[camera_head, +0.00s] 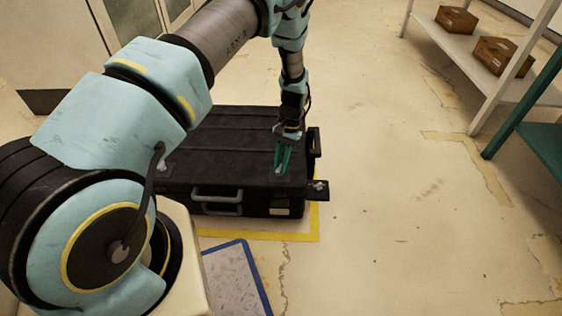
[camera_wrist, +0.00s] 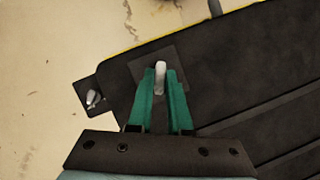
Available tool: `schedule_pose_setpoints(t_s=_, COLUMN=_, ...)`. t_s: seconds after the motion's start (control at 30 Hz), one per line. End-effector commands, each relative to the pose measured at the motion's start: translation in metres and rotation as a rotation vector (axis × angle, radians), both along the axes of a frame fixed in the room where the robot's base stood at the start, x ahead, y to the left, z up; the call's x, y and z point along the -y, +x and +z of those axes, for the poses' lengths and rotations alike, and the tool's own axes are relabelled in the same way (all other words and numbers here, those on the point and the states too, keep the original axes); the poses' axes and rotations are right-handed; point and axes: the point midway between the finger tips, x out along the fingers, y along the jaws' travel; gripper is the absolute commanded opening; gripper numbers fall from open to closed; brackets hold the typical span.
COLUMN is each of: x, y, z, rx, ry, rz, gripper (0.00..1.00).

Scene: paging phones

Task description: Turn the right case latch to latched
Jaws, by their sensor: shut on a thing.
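The black case (camera_head: 240,132) lies on the floor with its lid down. The right case latch is a pale lever (camera_wrist: 160,76) on a dark square plate (camera_wrist: 143,66) at the lid's front right corner. My gripper (camera_head: 281,168) points down at it; in the wrist view its green fingers (camera_wrist: 161,82) are shut on the lever, one on each side. The lever runs roughly up and down in the wrist view; its lower part is hidden between the fingers. In the head view the fingers mostly hide it.
A second small grey lever (camera_head: 319,186) sits on a tab jutting from the case's right side. A grey handle (camera_head: 217,195) is on the front. A blue-edged board (camera_head: 238,280) lies on the floor in front. The floor at right is clear before the shelves (camera_head: 480,60).

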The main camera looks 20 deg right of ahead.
Motion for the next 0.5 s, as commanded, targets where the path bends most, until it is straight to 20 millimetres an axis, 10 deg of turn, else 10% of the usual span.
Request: schedule_pose_setpoints(t_s=0.5, x=-0.0017, y=0.0021, z=0.0011, rx=0.001, ry=-0.002, rz=0.376, gripper=0.00)
